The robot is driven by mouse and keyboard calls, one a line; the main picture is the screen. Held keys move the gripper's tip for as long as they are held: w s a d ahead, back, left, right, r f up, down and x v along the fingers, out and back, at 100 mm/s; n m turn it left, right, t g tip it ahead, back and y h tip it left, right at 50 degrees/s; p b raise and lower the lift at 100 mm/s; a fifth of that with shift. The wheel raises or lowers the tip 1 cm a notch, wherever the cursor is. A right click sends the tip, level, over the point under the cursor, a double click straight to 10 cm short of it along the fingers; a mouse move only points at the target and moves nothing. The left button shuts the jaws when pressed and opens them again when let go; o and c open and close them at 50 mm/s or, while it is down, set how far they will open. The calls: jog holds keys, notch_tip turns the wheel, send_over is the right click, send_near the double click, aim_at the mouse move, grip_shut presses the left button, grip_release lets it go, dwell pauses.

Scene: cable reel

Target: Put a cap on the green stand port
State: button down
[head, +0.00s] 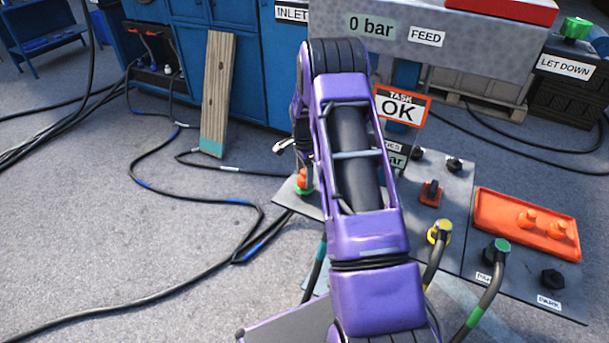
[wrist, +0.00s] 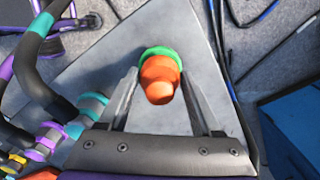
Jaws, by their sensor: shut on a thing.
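In the wrist view, an orange cap (wrist: 160,82) sits on the green stand port (wrist: 158,51), with the green ring showing just beyond it. My gripper (wrist: 160,75) has one finger on each side of the cap and is shut on it. In the head view, the orange cap (head: 303,176) and green port (head: 303,190) show at the left edge of the stand, partly hidden by my purple arm. The cap appears to touch the port; whether it is fully seated cannot be told.
An orange tray (head: 482,225) with two orange caps (head: 527,217) lies at right on the grey panel. Hoses join the yellow port (head: 440,231) and another green port (head: 502,245). A sign (head: 402,107) reads "TASK OK". Black cables (head: 262,240) cross the floor at left.

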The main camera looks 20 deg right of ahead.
jog(key=shift+f, duration=0.25)
dwell(0.4)
grip_release()
notch_tip(320, 180, up, 17)
jog(key=p, duration=0.2)
jog(key=shift+r, duration=0.2)
